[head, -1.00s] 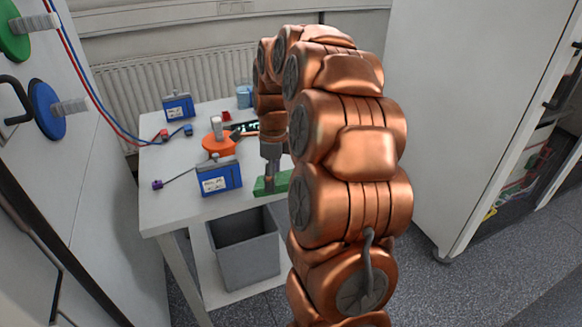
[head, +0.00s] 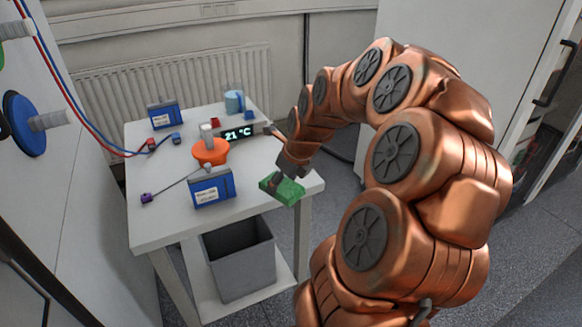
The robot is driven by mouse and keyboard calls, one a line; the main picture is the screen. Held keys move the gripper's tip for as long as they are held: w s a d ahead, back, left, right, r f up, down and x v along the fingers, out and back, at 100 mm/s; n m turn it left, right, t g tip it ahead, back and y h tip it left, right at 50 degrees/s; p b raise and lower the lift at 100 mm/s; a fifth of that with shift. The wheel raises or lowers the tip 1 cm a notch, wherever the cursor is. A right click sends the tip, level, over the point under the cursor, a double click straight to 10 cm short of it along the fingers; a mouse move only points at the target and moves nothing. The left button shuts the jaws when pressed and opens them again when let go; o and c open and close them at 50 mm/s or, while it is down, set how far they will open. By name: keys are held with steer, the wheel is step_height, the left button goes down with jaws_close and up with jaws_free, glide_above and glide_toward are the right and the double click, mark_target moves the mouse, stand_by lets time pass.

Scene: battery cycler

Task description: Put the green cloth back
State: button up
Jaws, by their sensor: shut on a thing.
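The green cloth (head: 289,190) is at the front right part of the white table in the head view. It looks like a small, crumpled green piece. My gripper (head: 273,182) is shut on it at its left part, with the arm reaching in from the right. Whether the cloth touches the table top or hangs just above it, I cannot tell. The fingertips are partly hidden in the cloth.
The white table (head: 160,215) holds two blue battery boxes (head: 212,188) (head: 164,114), an orange dish (head: 210,152), a temperature display (head: 238,134) and a light-blue cup (head: 233,102). Red and blue cables cross the left side. A grey bin (head: 240,262) stands below.

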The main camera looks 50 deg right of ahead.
steer(key=w+d, duration=0.2)
steer(key=d, duration=0.1)
steer(key=w+d+p, duration=0.1)
steer(key=w+d, duration=0.2)
steer(key=d, duration=0.1)
steer(key=w+d+f+p, duration=0.1)
steer(key=w+d, duration=0.1)
steer(key=d, duration=0.1)
steer(key=shift+w+d+f, duration=0.1)
steer(key=shift+w+d, duration=0.05)
steer(key=shift+d, duration=0.15)
steer(key=shift+f+p, duration=0.45)
steer(key=shift+f, duration=1.35)
steer(key=o, duration=1)
steer(key=shift+r, duration=0.15)
steer(key=shift+b+v, duration=0.8)
steer(key=shift+v, duration=5.15)
